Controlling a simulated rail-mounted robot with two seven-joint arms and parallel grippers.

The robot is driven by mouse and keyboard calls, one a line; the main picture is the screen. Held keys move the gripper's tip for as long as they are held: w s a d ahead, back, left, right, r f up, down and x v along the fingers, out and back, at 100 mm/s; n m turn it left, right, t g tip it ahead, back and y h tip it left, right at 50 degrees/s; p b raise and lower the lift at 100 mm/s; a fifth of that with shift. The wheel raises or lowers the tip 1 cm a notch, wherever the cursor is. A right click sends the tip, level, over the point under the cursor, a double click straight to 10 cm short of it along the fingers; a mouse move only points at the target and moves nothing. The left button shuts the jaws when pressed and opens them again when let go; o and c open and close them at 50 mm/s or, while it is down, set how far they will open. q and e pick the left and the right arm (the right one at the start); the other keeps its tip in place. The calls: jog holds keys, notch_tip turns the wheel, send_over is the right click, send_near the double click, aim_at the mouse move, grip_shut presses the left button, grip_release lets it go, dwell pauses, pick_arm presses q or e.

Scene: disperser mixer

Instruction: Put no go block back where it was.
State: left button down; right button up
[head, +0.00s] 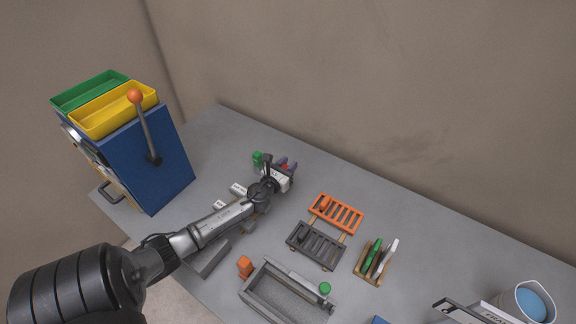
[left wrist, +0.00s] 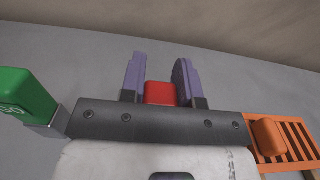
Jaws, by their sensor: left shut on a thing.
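The red block, which I take to be the no go block, is between the two purple fingers of my left gripper (head: 288,167). In the left wrist view the red block (left wrist: 160,93) sits between the fingertips (left wrist: 160,80), which are shut on it. A green block marked GO (left wrist: 24,95) stands on a grey base to the left of the gripper there. In the head view the green block (head: 257,157) is just left of the gripper, near the table's back. Any marking on the red block is hidden. My right gripper is not in view.
An orange slotted rack (head: 348,220) and a dark slotted rack (head: 318,252) stand right of the gripper. Small white labels (head: 238,190) lie left of it. A grey tray (head: 262,280), an orange piece (head: 245,266) and a blue machine (head: 165,180) are nearby.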

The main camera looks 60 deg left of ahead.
pick_arm(q)
jog(key=shift+f, duration=0.15)
jog(key=c, duration=0.8)
grip_release()
jog(key=shift+c, duration=0.2)
jog(key=shift+s+d+r, duration=0.1)
jog(key=shift+s+r, duration=0.1)
jog(key=shift+s, duration=0.05)
jog(key=p+v, duration=0.1)
jog(key=v, duration=0.6)
